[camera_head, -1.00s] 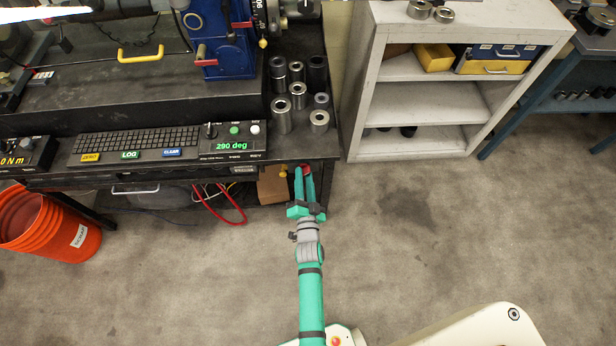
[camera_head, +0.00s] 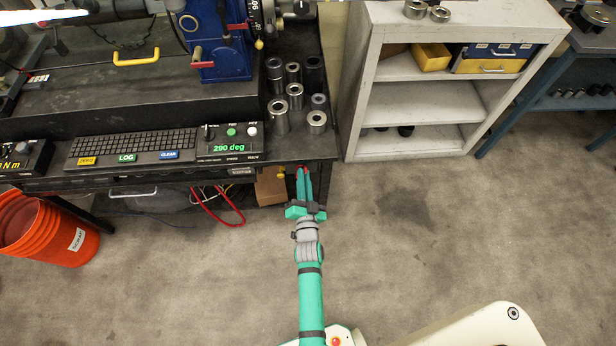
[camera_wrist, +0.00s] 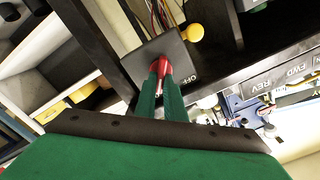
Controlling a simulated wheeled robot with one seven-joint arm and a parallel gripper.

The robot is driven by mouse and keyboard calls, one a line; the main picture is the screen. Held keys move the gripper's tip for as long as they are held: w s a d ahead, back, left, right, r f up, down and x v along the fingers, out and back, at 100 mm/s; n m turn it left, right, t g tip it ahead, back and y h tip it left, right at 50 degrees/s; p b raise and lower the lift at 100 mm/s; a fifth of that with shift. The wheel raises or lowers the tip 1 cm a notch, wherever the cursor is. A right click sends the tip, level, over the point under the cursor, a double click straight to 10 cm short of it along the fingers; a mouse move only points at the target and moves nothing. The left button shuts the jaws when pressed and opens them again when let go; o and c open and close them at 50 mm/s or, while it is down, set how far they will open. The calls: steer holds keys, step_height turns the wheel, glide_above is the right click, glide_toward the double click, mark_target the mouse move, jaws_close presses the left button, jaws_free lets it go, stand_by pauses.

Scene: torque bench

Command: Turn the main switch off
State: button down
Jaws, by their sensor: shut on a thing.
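The main switch is a red handle (camera_wrist: 157,68) on a dark box (camera_wrist: 181,58) under the bench's front edge, with the word OFF printed beside it. In the wrist view my gripper (camera_wrist: 160,77) has its green fingers shut on the red handle. In the head view my gripper (camera_head: 304,176) reaches in under the right end of the bench. There the fingers mostly hide the handle. I cannot tell the handle's exact setting.
A yellow knob (camera_wrist: 193,32) sits at the box's edge. A grey shelf (camera_head: 415,148) stands right. An orange bucket (camera_head: 60,235) stands left. The floor between is clear.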

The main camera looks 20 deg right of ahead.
steer(key=n, duration=1.6)
steer(key=shift+a+f, duration=0.35)
steer(key=shift+s+a+n, duration=0.1)
steer(key=shift+a+n, duration=0.2)
steer(key=shift+n, duration=0.1)
steer(key=c, duration=1.8)
jaws_free()
steer(key=shift+r, duration=0.1)
steer(key=shift+c, duration=0.2)
steer(key=shift+d, duration=0.15)
